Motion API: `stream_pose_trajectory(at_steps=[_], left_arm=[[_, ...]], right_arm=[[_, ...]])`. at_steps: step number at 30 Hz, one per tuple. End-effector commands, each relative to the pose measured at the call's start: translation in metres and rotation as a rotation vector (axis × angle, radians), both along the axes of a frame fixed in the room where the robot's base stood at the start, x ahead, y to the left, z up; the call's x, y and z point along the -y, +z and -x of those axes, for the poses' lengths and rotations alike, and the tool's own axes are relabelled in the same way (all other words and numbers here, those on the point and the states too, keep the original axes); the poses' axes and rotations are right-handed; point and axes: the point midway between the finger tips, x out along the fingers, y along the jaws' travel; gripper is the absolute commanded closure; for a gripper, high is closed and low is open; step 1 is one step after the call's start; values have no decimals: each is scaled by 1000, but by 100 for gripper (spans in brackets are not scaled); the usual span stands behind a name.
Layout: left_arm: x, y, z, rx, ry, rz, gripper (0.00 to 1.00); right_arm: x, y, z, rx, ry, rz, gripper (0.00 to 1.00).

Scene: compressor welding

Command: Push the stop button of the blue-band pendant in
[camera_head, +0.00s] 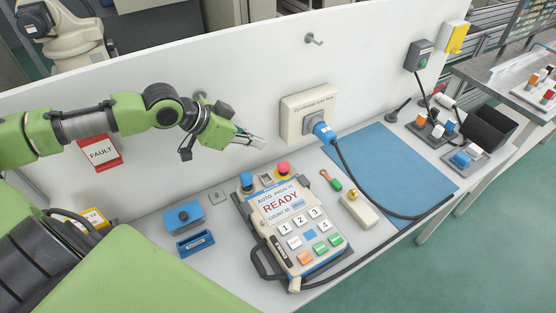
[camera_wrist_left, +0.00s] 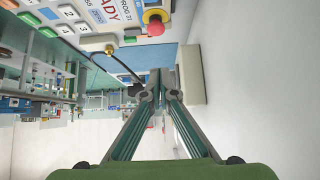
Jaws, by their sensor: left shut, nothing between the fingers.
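The pendant (camera_head: 271,237) lies face up on the white bench, with a cream case, blue edging, a screen reading READY and a keypad. Its red stop button (camera_head: 283,168) is at the top right corner, on a yellow collar. The red button (camera_wrist_left: 155,28) and part of the pendant (camera_wrist_left: 95,42) also show at the top of the left wrist view. My left gripper (camera_head: 260,142) is shut and empty, in the air above and left of the red button in the head view, apart from it. How far in the button sits is hard to tell. My right gripper is out of view.
A blue knob (camera_head: 247,180) stands at the pendant's other top corner.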

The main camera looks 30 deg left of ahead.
Motion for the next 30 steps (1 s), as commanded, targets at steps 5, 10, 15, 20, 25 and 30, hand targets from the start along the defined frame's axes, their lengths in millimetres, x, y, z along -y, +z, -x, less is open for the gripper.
stream_pose_trajectory(at_steps=[5,10,15,20,25,30], left_arm=[[10,-7,-9,3,-8,7,100],[17,-20,-22,1,-6,7,100],[27,-38,-38,0,-6,8,100],[36,-57,-53,-2,-6,5,100],[35,-84,-52,-5,-5,1,100],[34,-97,-52,-3,-6,0,100]], right_arm=[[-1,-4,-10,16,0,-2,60],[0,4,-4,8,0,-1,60],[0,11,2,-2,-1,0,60],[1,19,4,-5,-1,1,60],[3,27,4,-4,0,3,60],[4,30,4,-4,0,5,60]])
